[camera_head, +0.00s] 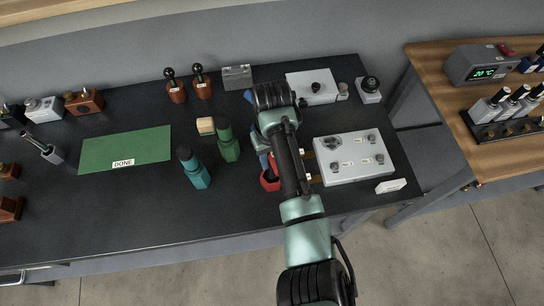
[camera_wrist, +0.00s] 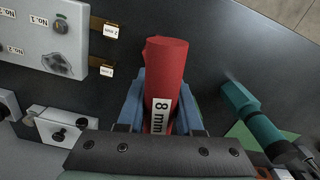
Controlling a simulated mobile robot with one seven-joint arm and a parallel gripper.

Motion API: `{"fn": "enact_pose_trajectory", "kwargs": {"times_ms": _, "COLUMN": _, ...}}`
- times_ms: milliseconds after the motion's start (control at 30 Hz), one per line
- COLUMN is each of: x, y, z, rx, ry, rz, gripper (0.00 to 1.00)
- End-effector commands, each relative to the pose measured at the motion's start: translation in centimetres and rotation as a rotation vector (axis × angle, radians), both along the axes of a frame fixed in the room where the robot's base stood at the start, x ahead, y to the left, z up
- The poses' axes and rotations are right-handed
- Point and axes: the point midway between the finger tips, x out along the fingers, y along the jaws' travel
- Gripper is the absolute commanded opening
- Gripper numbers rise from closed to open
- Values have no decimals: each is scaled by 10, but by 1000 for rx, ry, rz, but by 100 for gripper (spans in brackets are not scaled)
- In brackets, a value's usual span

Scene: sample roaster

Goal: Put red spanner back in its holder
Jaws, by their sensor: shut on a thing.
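The red spanner (camera_wrist: 167,65) is a red, roughly cylindrical piece with a white "8 mm" label in the wrist view. It lies between the blue fingers of my gripper (camera_wrist: 163,108), which is shut on it. In the head view, part of the red spanner (camera_head: 269,183) shows beside my arm at the middle right of the dark bench, with my gripper (camera_head: 265,158) largely hidden behind the arm. I cannot tell whether the spanner touches the bench. I cannot make out which thing is its holder.
A grey panel with knobs (camera_head: 352,170) stands close to the right; small labelled tags (camera_wrist: 104,28) stick out from its edge. Green (camera_head: 228,147) and teal (camera_head: 195,172) tools stand to the left. A green "DONE" mat (camera_head: 125,148) lies farther left.

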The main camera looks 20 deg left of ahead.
Motion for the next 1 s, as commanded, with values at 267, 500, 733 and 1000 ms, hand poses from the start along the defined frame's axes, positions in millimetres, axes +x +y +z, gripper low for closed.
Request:
{"fn": "enact_pose_trajectory", "kwargs": {"times_ms": 267, "x": 0, "y": 0, "z": -5, "rx": 1, "ry": -1, "rz": 0, "gripper": 0}}
{"fn": "enact_pose_trajectory", "kwargs": {"times_ms": 500, "x": 0, "y": 0, "z": -13, "rx": 0, "ry": 0, "rz": 0, "gripper": 0}}
{"fn": "enact_pose_trajectory", "kwargs": {"times_ms": 733, "x": 0, "y": 0, "z": -20, "rx": 0, "ry": 0, "rz": 0, "gripper": 0}}
{"fn": "enact_pose_trajectory", "kwargs": {"times_ms": 1000, "x": 0, "y": 0, "z": -28, "rx": 1, "ry": -1, "rz": -1, "gripper": 0}}
